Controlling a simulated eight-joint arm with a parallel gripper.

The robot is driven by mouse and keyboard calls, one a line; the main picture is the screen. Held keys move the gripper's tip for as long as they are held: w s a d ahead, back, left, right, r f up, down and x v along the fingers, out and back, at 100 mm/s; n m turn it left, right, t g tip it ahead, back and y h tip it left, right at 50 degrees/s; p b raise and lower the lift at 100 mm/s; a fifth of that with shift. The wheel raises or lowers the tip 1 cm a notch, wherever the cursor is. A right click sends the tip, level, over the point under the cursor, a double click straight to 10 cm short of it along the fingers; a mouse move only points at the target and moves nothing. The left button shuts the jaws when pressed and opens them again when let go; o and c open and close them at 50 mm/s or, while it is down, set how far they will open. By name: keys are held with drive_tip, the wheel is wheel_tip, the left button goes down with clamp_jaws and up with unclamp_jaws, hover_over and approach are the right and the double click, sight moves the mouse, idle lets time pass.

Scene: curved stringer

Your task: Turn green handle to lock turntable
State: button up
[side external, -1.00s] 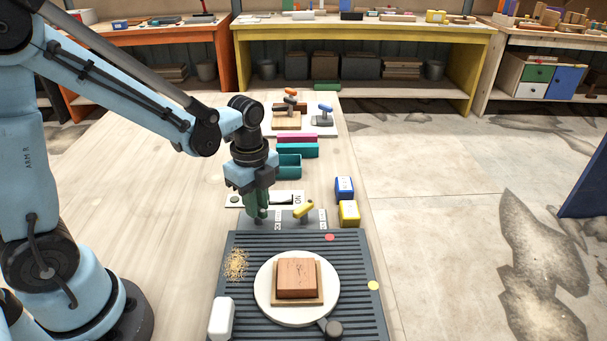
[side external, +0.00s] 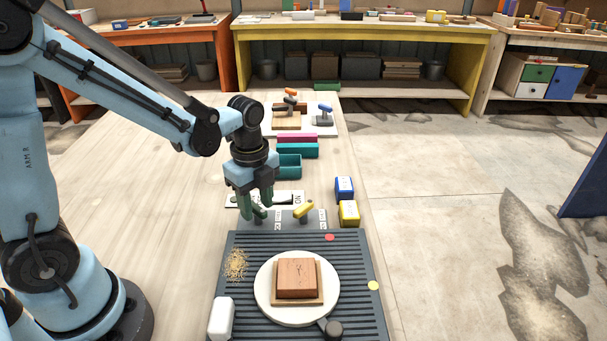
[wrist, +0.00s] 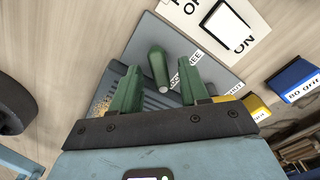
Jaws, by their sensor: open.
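The green handle (wrist: 158,68) stands on a grey plate in the wrist view, between my two green fingers with a gap on each side. My gripper (wrist: 160,64) is open and points down at it. In the side external view my gripper (side external: 256,210) is low over the grey plate (side external: 284,221), and its fingers mostly hide the green handle. The turntable (side external: 265,303) is a round pale disc on a dark slatted base. A reddish-brown block (side external: 297,277) on a wooden square rests on it.
A yellow handle (side external: 303,209) stands just right of my gripper. A white OFF/ON switch plate (wrist: 232,25) lies behind the grey plate. Blue (side external: 344,187) and yellow (side external: 349,213) boxes stand to the right. A white block (side external: 221,317) and shavings (side external: 236,264) are at left.

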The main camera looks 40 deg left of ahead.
sight(256, 207)
drive_tip(key=shift+r, duration=0.1)
wheel_tip(256, 207, up, 12)
idle(0.7)
drive_tip(key=s+n+t, duration=0.1)
drive_tip(key=n+t, duration=0.1)
drive_tip(key=n, duration=0.4)
drive_tip(key=s+f+n+t, duration=0.1)
drive_tip(key=s+n+t, duration=0.1)
drive_tip(key=n, duration=0.4)
drive_tip(key=s+d+f+n+t, duration=0.1)
drive_tip(key=n+t, duration=0.2)
drive_tip(key=n, duration=0.3)
drive_tip(key=shift+s, duration=0.3)
